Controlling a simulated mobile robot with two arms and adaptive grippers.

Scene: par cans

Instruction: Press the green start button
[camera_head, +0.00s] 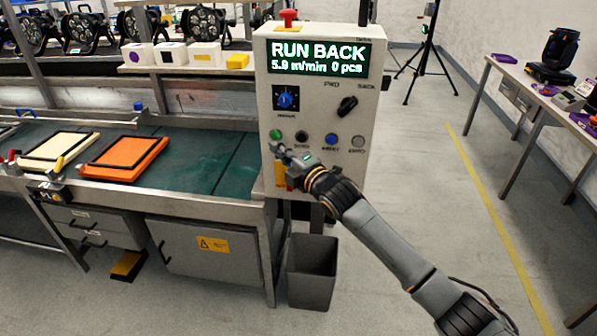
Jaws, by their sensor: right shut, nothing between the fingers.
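The green start button (276,135) is at the left end of a row of buttons on the grey control panel (318,180). The panel's display (318,58) reads "RUN BACK", "5.9 m/min 0 pcs". My right gripper (277,148) is shut and empty, with its fingertips just below the green button, close to the panel face. I cannot tell whether it touches the panel. My left gripper is not in view.
A black button (301,137), a blue button (331,139) and a grey button (358,141) continue the row. A red knob (289,18) tops the panel. An orange frame (125,158) lies on the green conveyor (205,165). A grey bin (312,272) stands below.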

